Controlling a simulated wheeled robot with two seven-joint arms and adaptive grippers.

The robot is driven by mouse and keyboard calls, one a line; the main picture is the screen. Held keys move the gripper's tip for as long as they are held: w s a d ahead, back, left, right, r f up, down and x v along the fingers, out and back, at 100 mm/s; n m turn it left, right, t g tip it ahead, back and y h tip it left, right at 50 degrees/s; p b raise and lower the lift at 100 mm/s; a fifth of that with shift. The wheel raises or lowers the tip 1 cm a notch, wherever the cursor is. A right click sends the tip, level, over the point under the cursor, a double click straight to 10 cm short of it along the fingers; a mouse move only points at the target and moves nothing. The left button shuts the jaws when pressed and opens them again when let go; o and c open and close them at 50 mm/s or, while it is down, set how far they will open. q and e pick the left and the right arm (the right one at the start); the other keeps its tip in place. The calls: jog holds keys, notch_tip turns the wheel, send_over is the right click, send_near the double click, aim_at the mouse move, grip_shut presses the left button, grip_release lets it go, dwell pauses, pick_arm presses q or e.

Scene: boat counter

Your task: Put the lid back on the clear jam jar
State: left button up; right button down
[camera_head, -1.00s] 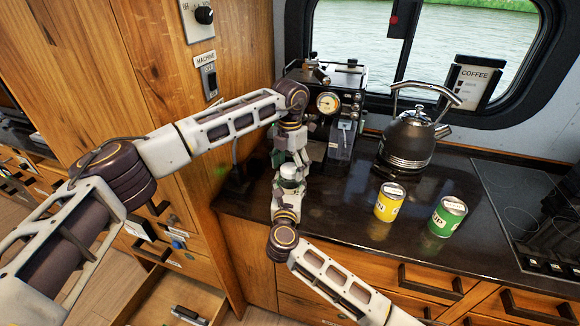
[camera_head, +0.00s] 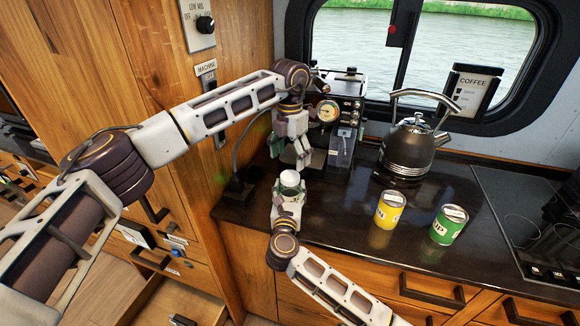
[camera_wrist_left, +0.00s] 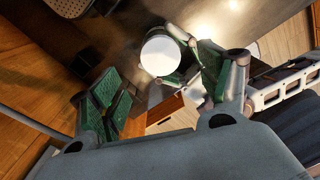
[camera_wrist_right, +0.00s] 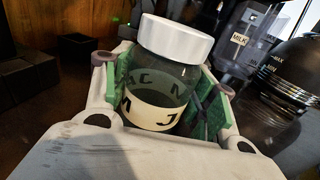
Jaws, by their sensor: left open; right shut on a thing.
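The clear jam jar (camera_wrist_right: 160,88) stands between the green pads of my right gripper (camera_head: 288,194), which is shut on it. Its label shows partly in the right wrist view. The white lid (camera_wrist_right: 175,38) sits level on the jar's mouth, with no gap visible; whether it is screwed tight I cannot tell. The lid also shows as a white disc in the left wrist view (camera_wrist_left: 160,55). My left gripper (camera_head: 289,154) is open and empty, just above the lid, its fingers pointing down and apart from it.
A coffee machine (camera_head: 328,125) stands behind the grippers and a black kettle (camera_head: 407,150) to its right. A yellow can (camera_head: 389,210) and a green can (camera_head: 448,224) stand on the dark counter (camera_head: 340,215). The wooden cabinet wall (camera_head: 150,60) is close on the left.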

pick_arm(q)
jog(key=shift+r, duration=2.7)
pick_arm(e)
jog(key=shift+c, duration=1.9)
grip_release()
jog(key=shift+s, duration=0.15)
jog(key=shift+s+a, duration=0.15)
jog(key=shift+s, duration=1.8)
jog(key=shift+s+a, duration=0.2)
jog(key=shift+s, duration=1.7)
jog(key=shift+s+a, duration=0.15)
jog(key=shift+s, duration=1.8)
jog(key=shift+r, duration=0.1)
pick_arm(q)
notch_tip(320, 180, up, 9)
jog(key=p, duration=0.9)
pick_arm(e)
notch_tip(320, 180, up, 9)
pick_arm(q)
jog(key=shift+r+p, duration=0.6)
pick_arm(e)
jog(key=shift+r, duration=0.55)
